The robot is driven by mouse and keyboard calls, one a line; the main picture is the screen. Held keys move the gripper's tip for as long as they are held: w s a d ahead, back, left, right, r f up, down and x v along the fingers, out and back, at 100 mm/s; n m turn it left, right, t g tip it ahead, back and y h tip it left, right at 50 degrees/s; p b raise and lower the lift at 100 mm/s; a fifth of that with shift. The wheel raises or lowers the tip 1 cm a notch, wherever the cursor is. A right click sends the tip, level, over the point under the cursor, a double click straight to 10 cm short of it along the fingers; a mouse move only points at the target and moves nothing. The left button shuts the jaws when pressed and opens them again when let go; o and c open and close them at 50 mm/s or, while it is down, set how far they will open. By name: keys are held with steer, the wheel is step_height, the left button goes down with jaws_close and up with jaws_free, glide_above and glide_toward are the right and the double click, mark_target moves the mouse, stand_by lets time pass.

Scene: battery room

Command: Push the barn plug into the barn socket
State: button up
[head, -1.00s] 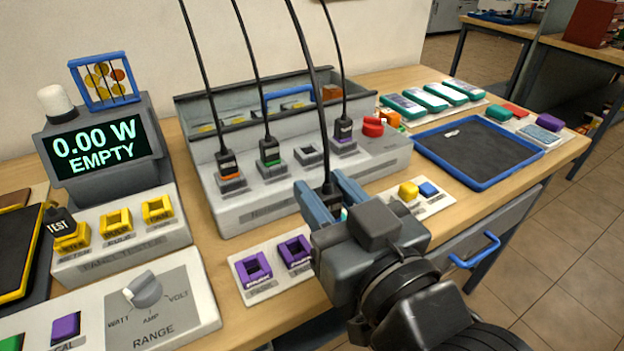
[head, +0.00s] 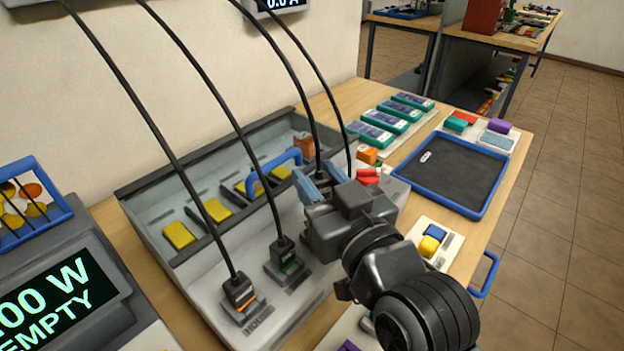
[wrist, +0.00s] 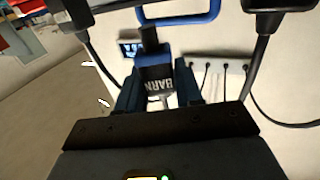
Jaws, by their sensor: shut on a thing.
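My gripper (head: 320,186) is above the right part of the grey socket panel (head: 190,275), shut on the barn plug. In the wrist view the plug (wrist: 155,76) is a dark block with a blue band and the word BARN, between the two blue fingers. Its black cord rises from it in the head view. The empty socket seen earlier between the green and purple plugs is hidden behind my gripper and arm. I cannot tell whether the plug touches it.
An orange-marked plug (head: 240,291) and a green-marked plug (head: 283,255) sit in the panel to the left, their cords rising steeply. A blue-rimmed tray (head: 474,212) lies to the right.

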steer(key=shift+f+b, duration=2.2)
steer(key=shift+f, duration=0.6)
steer(key=shift+f+b, duration=0.35)
steer(key=shift+f, duration=0.2)
steer(key=o, duration=0.7)
steer(key=shift+o, duration=0.2)
steer(key=b+v, duration=0.2)
steer(key=v, duration=0.9)
